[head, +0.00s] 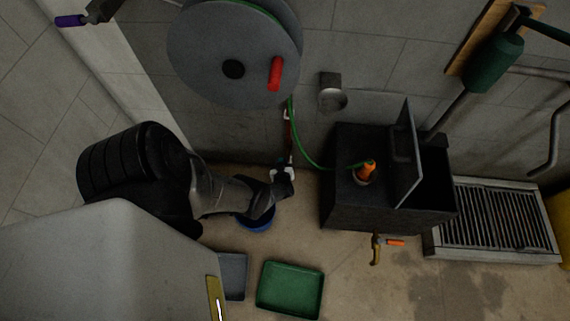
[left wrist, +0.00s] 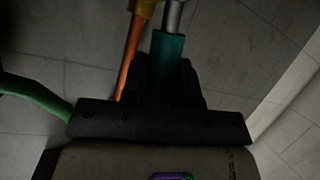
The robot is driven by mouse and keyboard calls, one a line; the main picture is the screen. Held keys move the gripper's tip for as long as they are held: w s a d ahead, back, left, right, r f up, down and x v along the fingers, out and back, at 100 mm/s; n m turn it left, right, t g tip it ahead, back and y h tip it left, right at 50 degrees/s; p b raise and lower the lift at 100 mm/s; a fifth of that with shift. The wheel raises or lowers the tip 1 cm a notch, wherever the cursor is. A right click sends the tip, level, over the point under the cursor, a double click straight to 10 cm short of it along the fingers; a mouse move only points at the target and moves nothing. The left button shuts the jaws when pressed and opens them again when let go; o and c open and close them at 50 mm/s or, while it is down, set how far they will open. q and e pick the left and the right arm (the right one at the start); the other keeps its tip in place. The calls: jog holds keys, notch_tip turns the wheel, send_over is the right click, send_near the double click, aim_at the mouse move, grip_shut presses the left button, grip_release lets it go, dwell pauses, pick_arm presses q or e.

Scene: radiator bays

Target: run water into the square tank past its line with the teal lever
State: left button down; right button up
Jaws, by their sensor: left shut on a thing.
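The teal lever (left wrist: 168,58) shows close up in the left wrist view, a teal sleeve on a grey rod. My left gripper (head: 287,182) is low by the wall, left of the tank, and its jaws (left wrist: 170,85) are shut on the teal sleeve. In the head view the gripper hides the lever. A dark square tank (head: 345,212) stands to the right, with an upright panel (head: 407,155) on top. A green hose (head: 307,153) runs to an orange nozzle (head: 367,170) at the tank top. No water or fill line can be made out. My right gripper is not in view.
A hose reel (head: 205,50) with a red handle (head: 275,74) hangs above. A blue bucket (head: 257,222) is partly behind my arm. A green tray (head: 290,289) and a brass tap with an orange lever (head: 394,242) are nearer. A slatted grate (head: 495,220) is right of the tank.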

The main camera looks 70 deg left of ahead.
pick_arm(q)
jog(key=c, duration=0.9)
grip_release()
jog(key=shift+d+r+p, duration=0.25)
jog(key=shift+p, duration=0.1)
jog(key=shift+p+v, duration=3.7)
jog(key=shift+v, duration=2.85)
jog(key=shift+s+f, duration=0.1)
